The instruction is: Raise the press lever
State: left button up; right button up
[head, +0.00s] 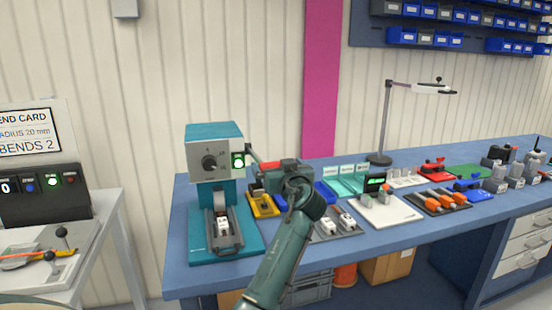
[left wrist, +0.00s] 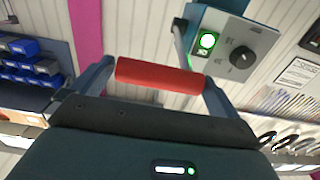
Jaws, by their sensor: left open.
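The press (head: 215,158) is a teal machine with a grey front, a dial and a lit green lamp, at the left end of the blue bench. Its lever has a red handle (left wrist: 160,76), which lies across the left wrist view; only a small red part (head: 270,165) shows in the head view, beside the press head. My left gripper (head: 262,172) is open at the handle, and in the left wrist view its fingers (left wrist: 152,84) stand at either end of the red bar. I cannot tell whether they touch it. My right gripper is in neither view.
The blue bench (head: 180,265) carries several trays and parts to the right of the press, including a white board (head: 395,215) and a lamp stand (head: 385,130). A side table with a control box (head: 45,190) stands at the left. The wall is behind.

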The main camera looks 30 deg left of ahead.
pick_arm(q)
jog(key=shift+x, duration=1.45)
jog(key=c, duration=1.2)
